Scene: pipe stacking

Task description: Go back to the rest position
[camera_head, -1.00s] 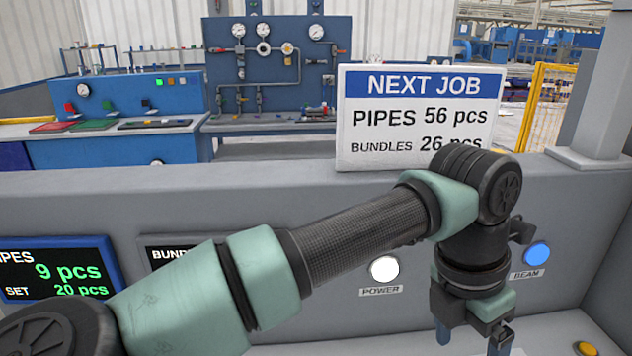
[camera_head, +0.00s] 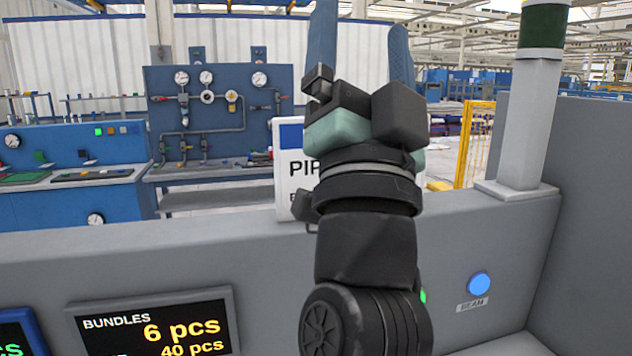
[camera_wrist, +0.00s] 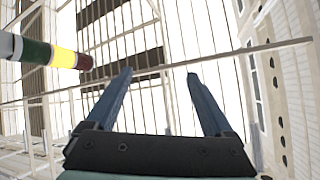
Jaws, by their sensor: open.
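My gripper (camera_head: 362,48) stands upright in the head view, its two blue fingers pointing up and spread apart. It is open, with nothing between the fingers. The wrist view also shows my gripper (camera_wrist: 160,95) open and empty, with the bright roof structure behind it. My wrist and forearm rise in front of the grey console, and they hide much of the white job sign (camera_head: 290,180).
The grey console (camera_head: 250,255) carries a bundles display (camera_head: 155,325) and a blue beam button (camera_head: 479,285). A signal tower (camera_head: 530,120) stands on a post at right. Blue workbenches (camera_head: 75,190) and a yellow fence (camera_head: 474,140) are behind.

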